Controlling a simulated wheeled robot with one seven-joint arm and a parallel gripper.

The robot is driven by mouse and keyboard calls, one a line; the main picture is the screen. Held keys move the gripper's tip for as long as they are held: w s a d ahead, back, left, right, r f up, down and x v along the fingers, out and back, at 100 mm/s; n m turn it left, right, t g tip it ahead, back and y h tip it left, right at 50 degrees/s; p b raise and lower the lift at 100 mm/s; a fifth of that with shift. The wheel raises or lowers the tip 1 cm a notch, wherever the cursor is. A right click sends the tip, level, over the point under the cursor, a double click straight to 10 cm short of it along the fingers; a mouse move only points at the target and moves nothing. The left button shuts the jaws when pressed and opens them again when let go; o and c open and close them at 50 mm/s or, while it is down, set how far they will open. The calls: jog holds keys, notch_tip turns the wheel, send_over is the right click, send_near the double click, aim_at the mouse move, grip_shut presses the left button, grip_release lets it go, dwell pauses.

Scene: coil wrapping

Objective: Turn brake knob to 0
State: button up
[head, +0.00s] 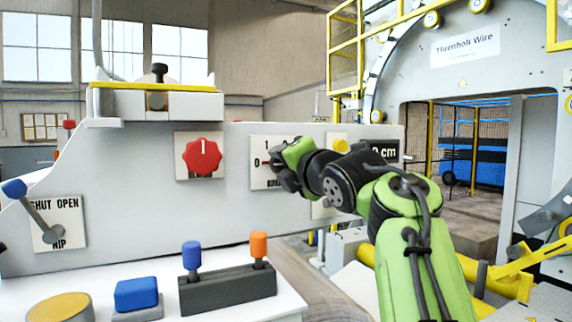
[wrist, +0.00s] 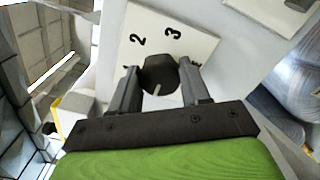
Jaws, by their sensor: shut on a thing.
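The brake knob (wrist: 162,74) is a dark round knob with a white line on its rim, seen in the wrist view. It sits on a white dial plate (wrist: 195,42) where I can read 2 and 3. My gripper (wrist: 158,82) is shut on the knob, with one finger on each side. In the head view the same plate (head: 261,182) shows 1 and 0, with a small red mark beside the 0. There my gripper (head: 287,168) covers the knob and the plate's right part. I cannot tell which number the knob points to.
A red knob (head: 202,157) is left of the dial on the grey panel. A blue-ended lever (head: 38,210) is at far left. A blue button (head: 136,293) and blue and orange sticks (head: 259,247) stand on the front console. A display (head: 386,151) is behind my arm.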

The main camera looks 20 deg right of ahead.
jog(key=o, duration=1.1)
jog(key=shift+w, duration=0.1)
jog(key=shift+c, duration=0.2)
jog(key=s+b, duration=0.1)
jog(key=s, duration=1.5)
jog(key=shift+b, duration=0.3)
jog(key=shift+w+f, duration=0.1)
